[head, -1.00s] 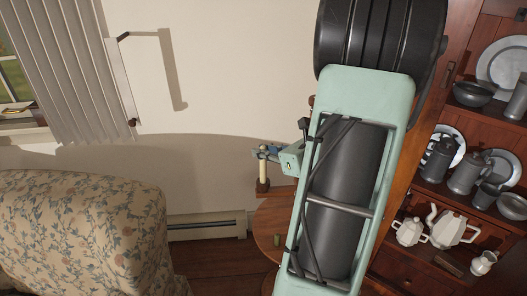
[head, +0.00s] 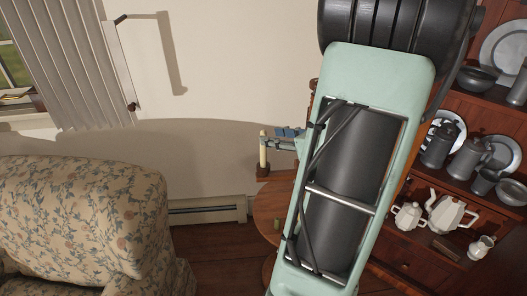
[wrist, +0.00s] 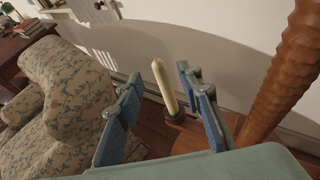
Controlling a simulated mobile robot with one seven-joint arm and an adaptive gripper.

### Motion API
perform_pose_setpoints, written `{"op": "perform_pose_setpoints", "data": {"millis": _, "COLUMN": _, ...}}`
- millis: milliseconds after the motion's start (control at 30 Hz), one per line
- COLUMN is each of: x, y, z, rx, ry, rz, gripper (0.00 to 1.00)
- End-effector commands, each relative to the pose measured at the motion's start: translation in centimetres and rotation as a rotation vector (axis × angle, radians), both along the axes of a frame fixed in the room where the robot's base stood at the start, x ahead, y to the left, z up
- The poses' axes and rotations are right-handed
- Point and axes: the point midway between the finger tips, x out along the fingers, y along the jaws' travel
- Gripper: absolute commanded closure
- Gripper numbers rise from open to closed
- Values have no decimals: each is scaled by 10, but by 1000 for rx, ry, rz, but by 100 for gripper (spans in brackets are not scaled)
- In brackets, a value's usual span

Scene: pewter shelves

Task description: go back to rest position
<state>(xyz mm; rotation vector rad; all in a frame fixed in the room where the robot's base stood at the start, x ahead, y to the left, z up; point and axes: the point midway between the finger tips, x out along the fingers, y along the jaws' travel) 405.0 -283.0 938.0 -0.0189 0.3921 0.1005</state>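My gripper (head: 280,138) shows in the head view left of my pale green arm link, near the top of a cream candle (head: 263,152). In the wrist view my gripper (wrist: 160,76) has its two blue-padded fingers spread apart. The cream candle (wrist: 162,85) stands upright in a dark holder (wrist: 179,118) and appears in the gap between the fingers. I cannot tell whether it is between them or beyond them. Nothing is held. My arm hides much of the head view's middle.
A round wooden table (head: 268,212) is partly behind my arm. A floral sofa (head: 80,215) is at left. A wooden hutch (head: 455,105) with pewter and white pots is at right. A turned wooden post (wrist: 282,75) rises close by in the wrist view.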

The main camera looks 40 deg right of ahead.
Motion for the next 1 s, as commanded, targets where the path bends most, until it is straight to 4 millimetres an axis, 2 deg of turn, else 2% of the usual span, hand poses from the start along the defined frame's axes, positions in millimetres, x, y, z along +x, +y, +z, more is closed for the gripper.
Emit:
{"op": "perform_pose_setpoints", "data": {"millis": 33, "x": -11, "y": -2, "z": 5, "rx": -3, "ry": 0, "rz": -4, "gripper": 66}}
{"op": "perform_pose_setpoints", "data": {"millis": 200, "x": -41, "y": -5, "z": 18, "rx": -2, "ry": 0, "rz": -2, "gripper": 66}}
{"op": "perform_pose_setpoints", "data": {"millis": 400, "x": -61, "y": -6, "z": 26, "rx": 0, "ry": 0, "rz": -1, "gripper": 66}}
{"op": "perform_pose_setpoints", "data": {"millis": 767, "x": -63, "y": -4, "z": 28, "rx": -11, "ry": 5, "rz": 12, "gripper": 66}}
{"op": "perform_pose_setpoints", "data": {"millis": 867, "x": -59, "y": 2, "z": 34, "rx": -67, "ry": 28, "rz": 64, "gripper": 66}}
{"op": "perform_pose_setpoints", "data": {"millis": 1000, "x": -49, "y": 19, "z": 47, "rx": -236, "ry": 90, "rz": 218, "gripper": 66}}
